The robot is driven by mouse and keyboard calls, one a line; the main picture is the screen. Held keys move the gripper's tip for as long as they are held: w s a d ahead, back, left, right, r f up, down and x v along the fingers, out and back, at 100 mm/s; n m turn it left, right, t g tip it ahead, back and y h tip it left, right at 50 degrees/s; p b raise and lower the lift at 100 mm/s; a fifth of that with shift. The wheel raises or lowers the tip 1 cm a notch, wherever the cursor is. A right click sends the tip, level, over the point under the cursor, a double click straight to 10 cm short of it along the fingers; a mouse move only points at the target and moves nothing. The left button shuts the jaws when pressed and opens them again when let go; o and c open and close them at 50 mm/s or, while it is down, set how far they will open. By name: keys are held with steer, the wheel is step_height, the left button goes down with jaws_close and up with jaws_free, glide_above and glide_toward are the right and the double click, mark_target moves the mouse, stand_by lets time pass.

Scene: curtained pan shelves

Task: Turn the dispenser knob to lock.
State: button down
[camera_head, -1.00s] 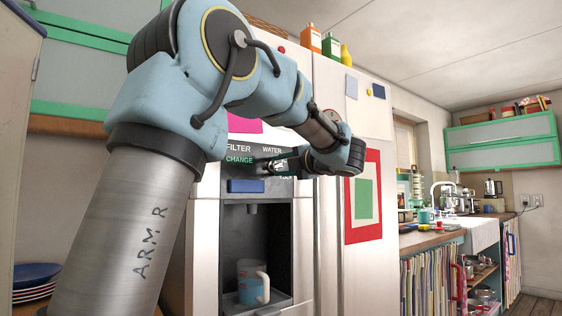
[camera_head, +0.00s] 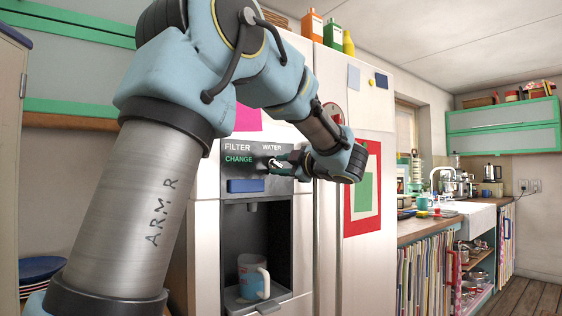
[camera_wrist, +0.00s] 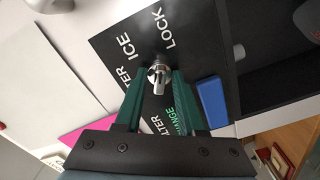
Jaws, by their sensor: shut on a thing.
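The dispenser knob (camera_wrist: 160,76) is a small silver knob on the black dispenser panel (camera_wrist: 205,50) of a white fridge. In the wrist view it lies between the green fingertips of my gripper (camera_wrist: 158,82), which is shut on it. The words ICE and LOCK stand on the panel just beyond the knob; other lettering is partly hidden by the fingers. I cannot tell which word the knob points at. In the head view my gripper (camera_head: 275,163) reaches the panel from the right, below the WATER label, and largely hides the knob.
A blue bar (camera_head: 245,186) sits on the panel just below the lettering. Beneath it a mug (camera_head: 252,277) stands in the dispenser recess. A red-and-green picture (camera_head: 363,188) hangs on the fridge door behind my wrist. A counter with a sink lies to the right.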

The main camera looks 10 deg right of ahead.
stand_by(0.3)
steer(key=c, duration=0.8)
jaws_free()
steer(key=shift+c, duration=0.2)
steer(key=b+v, duration=0.2)
steer(key=v, duration=0.9)
steer(key=shift+b, duration=0.3)
steer(key=shift+w, duration=0.15)
